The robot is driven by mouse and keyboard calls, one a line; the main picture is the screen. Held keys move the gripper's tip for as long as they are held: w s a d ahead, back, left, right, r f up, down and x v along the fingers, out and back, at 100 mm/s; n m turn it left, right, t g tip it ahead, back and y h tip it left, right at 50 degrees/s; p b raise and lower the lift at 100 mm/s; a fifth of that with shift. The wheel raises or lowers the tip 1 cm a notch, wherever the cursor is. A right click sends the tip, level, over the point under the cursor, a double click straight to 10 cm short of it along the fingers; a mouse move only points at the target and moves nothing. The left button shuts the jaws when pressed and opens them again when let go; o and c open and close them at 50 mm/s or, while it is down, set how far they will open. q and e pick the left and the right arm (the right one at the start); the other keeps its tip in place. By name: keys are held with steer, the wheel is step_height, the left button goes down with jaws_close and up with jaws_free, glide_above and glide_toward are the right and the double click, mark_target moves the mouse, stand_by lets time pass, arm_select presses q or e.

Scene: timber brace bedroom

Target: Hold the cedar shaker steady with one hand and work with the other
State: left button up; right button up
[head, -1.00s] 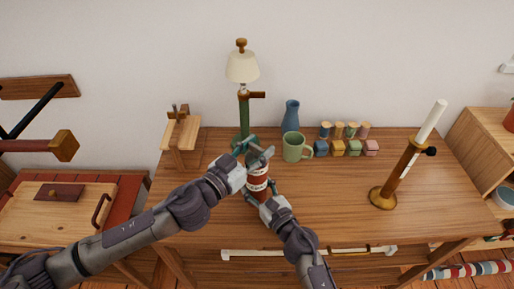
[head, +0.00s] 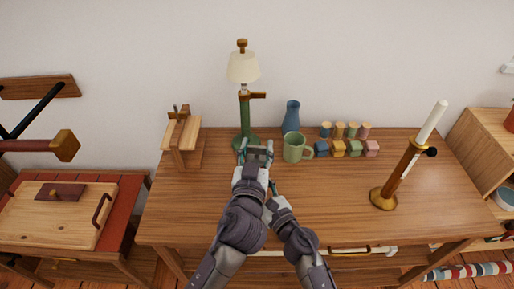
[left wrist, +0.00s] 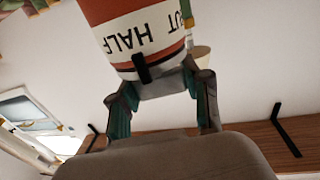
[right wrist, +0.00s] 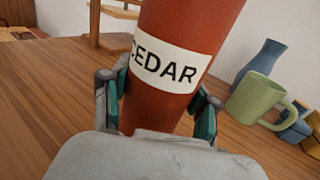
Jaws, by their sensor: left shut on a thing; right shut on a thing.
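The cedar shaker is a red cylinder; its body (right wrist: 185,25), with a white label reading CEDAR, fills the middle of the right wrist view. My right gripper (head: 271,190) is shut around its lower part. In the left wrist view a red and white banded part (left wrist: 135,40) shows lettering including HALF and a black tab. My left gripper (head: 256,153) is shut at this upper part, above my right gripper. In the head view my left arm hides nearly all of the shaker.
A green lamp (head: 244,105) stands close behind my left gripper. A green mug (head: 293,148), a blue vase (head: 291,116) and several small coloured blocks (head: 339,149) are to the right. A brass candlestick (head: 383,198) stands farther right.

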arm_select(q)
steer(key=shift+r, duration=0.1)
steer(key=o, duration=1.2)
steer(key=s+a, duration=0.1)
steer(key=s, duration=1.1)
steer(key=shift+a, duration=0.3)
